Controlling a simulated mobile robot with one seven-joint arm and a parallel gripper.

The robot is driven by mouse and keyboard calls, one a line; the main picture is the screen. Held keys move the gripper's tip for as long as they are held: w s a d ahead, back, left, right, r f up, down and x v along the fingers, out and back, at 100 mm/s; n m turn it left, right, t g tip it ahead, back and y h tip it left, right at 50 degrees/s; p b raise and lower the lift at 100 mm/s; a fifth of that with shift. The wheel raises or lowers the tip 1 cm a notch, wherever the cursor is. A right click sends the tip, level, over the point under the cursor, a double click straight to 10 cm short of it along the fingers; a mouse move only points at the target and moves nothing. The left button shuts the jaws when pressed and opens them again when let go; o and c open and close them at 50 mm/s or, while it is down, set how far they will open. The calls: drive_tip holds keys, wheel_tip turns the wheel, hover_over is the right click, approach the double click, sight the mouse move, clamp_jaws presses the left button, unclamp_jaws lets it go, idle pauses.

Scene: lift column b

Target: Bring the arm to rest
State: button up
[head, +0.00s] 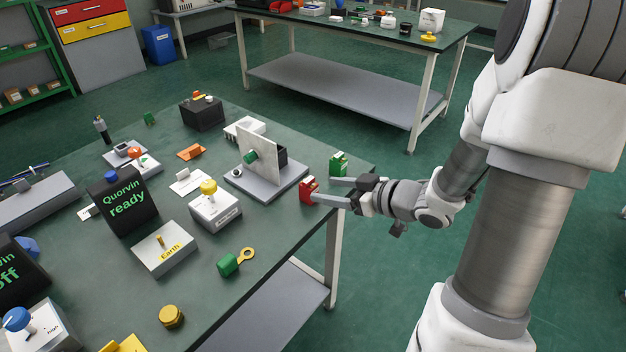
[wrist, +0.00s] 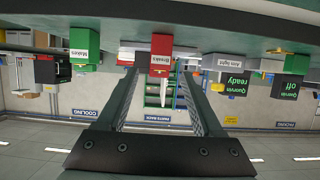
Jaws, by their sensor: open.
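My arm reaches in from the right, and my gripper (head: 322,188) is at the table's right edge with its two fingers apart. The wrist view, which is upside down, shows the open fingers (wrist: 160,78) with nothing held between them. A red block (head: 308,188) stands just beyond the fingertips; in the wrist view it is labelled "Breaks" (wrist: 161,46). Whether the nearer fingertip touches it, I cannot tell. A green block (head: 338,163) stands behind it, beside the farther finger; its wrist-view label reads "Makes" (wrist: 84,42).
The green table (head: 285,230) carries an upright plate on a grey base (head: 268,188), a yellow-knobbed box (head: 215,212), an "Earth" box (head: 165,252), a "Quorvin ready" display (head: 124,200) and a green piece with yellow ring (head: 229,265). Open floor (head: 390,290) lies right of the table.

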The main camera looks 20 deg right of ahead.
drive_tip(key=shift+v, duration=1.15)
drive_tip(key=shift+w, duration=0.1)
